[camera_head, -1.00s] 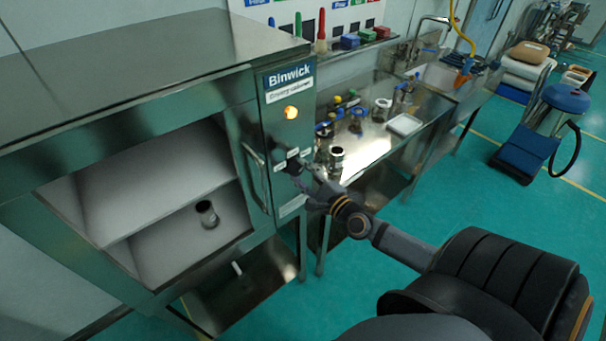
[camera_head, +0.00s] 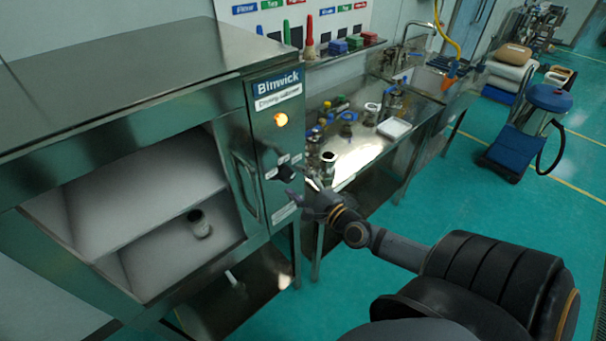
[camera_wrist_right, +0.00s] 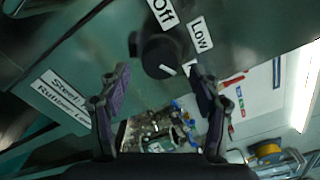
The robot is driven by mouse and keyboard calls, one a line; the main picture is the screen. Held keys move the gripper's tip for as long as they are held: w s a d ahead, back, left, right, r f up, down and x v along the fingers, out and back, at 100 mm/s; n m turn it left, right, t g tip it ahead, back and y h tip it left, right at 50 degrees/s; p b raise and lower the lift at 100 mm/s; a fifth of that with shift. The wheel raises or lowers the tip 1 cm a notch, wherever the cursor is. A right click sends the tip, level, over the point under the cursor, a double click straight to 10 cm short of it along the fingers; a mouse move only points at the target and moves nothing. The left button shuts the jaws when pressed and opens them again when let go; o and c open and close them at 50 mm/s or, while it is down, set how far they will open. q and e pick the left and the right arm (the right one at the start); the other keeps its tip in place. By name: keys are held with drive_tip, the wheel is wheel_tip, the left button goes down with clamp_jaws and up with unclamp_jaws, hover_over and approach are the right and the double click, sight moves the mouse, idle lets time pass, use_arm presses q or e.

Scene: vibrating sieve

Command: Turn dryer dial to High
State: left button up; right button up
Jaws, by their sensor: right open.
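The dryer's black dial (camera_head: 285,173) is on the front panel below an orange lamp. In the right wrist view the dial (camera_wrist_right: 160,52) shows a white mark at its lower edge, on the side away from the "Off" label (camera_wrist_right: 163,12). The "Low" label (camera_wrist_right: 200,34) is to its right; a third label lower right is mostly hidden by a finger, its word unreadable. My right gripper (camera_head: 302,190) is open and empty just right of the dial. In the wrist view its fingers (camera_wrist_right: 161,76) are spread below and beside the dial, apparently not touching it. My left gripper is not in view.
The dryer cabinet (camera_head: 120,65) has an open chamber with a metal cup (camera_head: 199,224) inside. Its vertical handle (camera_head: 246,186) stands left of the panel. A steel bench (camera_head: 366,150) with jars and a white tray is behind my right gripper.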

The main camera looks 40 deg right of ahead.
drive_tip(key=s, duration=0.6)
drive_tip(key=shift+d, duration=0.2)
drive_tip(key=s+d+f+n+g+h, duration=0.15)
drive_tip(key=d+f+n, duration=0.3)
drive_tip(key=f, duration=0.45)
drive_tip(key=s+d+f+n+g+h, duration=0.15)
drive_tip(key=d+f+n, duration=0.35)
drive_tip(key=f, duration=0.5)
drive_tip(key=s+d+f+n+g, duration=0.1)
drive_tip(key=s+f+n+g, duration=0.15)
drive_tip(key=f, duration=0.45)
drive_tip(key=s+d+f+n+g, duration=0.1)
drive_tip(key=s+f+g, duration=0.1)
drive_tip(key=s+f, duration=0.3)
drive_tip(key=s+a+f+n+g, duration=0.4)
drive_tip(key=s+a+f, duration=0.4)
drive_tip(key=s+f, duration=0.3)
drive_tip(key=s+a+f+n+g+y+b, duration=0.1)
drive_tip(key=s+a+f+n+g, duration=0.4)
drive_tip(key=s+a+f, duration=0.3)
drive_tip(key=s+f+n, duration=0.1)
drive_tip(key=s+f, duration=0.2)
drive_tip(key=f, duration=0.1)
drive_tip(key=shift+s+a+f+n, duration=0.15)
drive_tip(key=shift+s+a+n, duration=0.15)
drive_tip(key=shift+s, duration=0.05)
